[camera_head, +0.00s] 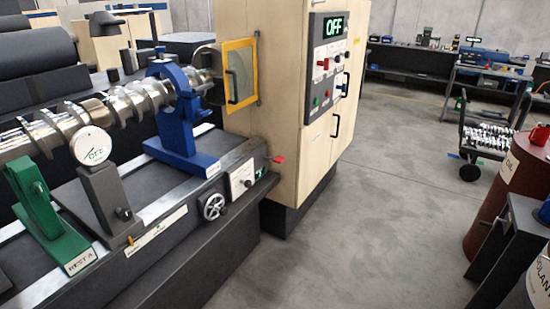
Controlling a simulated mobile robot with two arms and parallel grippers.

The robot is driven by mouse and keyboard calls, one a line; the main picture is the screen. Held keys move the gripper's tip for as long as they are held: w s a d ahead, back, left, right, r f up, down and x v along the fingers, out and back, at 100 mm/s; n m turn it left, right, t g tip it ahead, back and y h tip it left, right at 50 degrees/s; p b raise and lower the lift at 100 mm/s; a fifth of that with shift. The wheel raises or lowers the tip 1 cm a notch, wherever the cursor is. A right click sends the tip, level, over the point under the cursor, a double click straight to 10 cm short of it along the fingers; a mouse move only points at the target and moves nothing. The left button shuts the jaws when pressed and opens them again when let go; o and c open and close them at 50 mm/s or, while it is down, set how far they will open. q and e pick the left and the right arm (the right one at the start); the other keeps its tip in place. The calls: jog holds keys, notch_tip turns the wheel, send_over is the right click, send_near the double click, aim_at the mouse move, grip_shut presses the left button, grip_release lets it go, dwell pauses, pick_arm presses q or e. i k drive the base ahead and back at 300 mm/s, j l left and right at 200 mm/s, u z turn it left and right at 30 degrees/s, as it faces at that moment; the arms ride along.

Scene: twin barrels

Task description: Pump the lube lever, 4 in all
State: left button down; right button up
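No part is clearly labelled as the lube lever. A small lever with a red tip (277,159) sticks out from the front of the machine bed (150,235), beside a white plate (241,179). I cannot tell if it is the lube lever. A handwheel (213,206) sits to its left. At the right edge, a red-brown barrel (505,195) with an oil label has a red fitting (540,135) on top. A second barrel (540,288), with a partly cut-off label, has a blue fitting (545,212). Neither of my grippers is in view.
A crankshaft (130,102) lies along the bed with a blue support (178,130) and a green support (45,215). A cart (483,140) stands at the back right. The middle floor is clear.

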aim_at(280, 159)
jog(key=i+l+u, duration=0.15)
jog(key=i+l, duration=0.25)
jog(key=i, duration=0.25)
jog(key=i+l+u, duration=0.2)
jog(key=i+l, duration=0.3)
jog(key=i+l+u, duration=0.15)
jog(key=i+l, duration=0.45)
jog(key=i+l+u, duration=0.15)
jog(key=i+l, duration=0.5)
jog(key=i+l+u, duration=0.15)
jog(key=i+l, duration=0.35)
jog(key=l, duration=0.2)
